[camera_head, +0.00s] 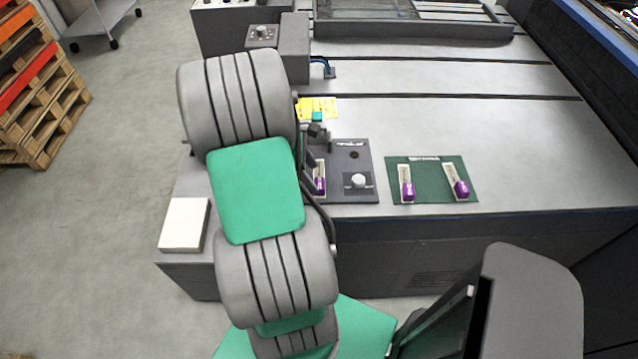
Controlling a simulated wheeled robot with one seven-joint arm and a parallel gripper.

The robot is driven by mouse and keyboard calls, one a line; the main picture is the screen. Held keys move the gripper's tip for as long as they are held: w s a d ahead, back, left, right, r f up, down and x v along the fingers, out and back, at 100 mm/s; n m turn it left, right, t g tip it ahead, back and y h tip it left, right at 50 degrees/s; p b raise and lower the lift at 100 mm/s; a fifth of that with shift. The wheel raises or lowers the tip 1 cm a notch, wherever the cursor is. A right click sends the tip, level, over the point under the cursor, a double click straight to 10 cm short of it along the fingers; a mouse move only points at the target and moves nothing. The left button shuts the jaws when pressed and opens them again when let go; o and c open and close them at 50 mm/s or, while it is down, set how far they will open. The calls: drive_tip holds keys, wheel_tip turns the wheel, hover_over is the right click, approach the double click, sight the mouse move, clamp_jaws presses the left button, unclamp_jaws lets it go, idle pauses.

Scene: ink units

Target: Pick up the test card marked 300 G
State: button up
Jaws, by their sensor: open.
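No print reading 300 G is legible at this size, so I cannot tell which item is the test card marked 300 G. Two pale, narrow pieces with purple ends, the left one (406,184) and the right one (456,182), lie apart on a dark green mat (430,171). A third similar piece (320,178) is at the left of a dark grey plate (345,190), partly hidden by my arm. My gripper (317,138) is small and partly hidden beside my arm, above the plate's upper left. It is open, and nothing shows between its fingers.
A round pale knob (358,181) stands on the grey plate. Yellow sheets (325,104) lie behind it. A white block (184,225) sits at the bench's left front corner. A control box (295,45) stands behind. The grey bench top (540,150) is clear right of the mat.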

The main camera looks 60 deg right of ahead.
sight(318, 183)
drive_tip(key=x, duration=0.4)
drive_tip(key=shift+s+f+p, duration=0.2)
drive_tip(key=shift+f+p, duration=0.05)
drive_tip(key=shift+p, duration=0.05)
clamp_jaws()
idle(0.3)
drive_tip(key=shift+r, duration=0.15)
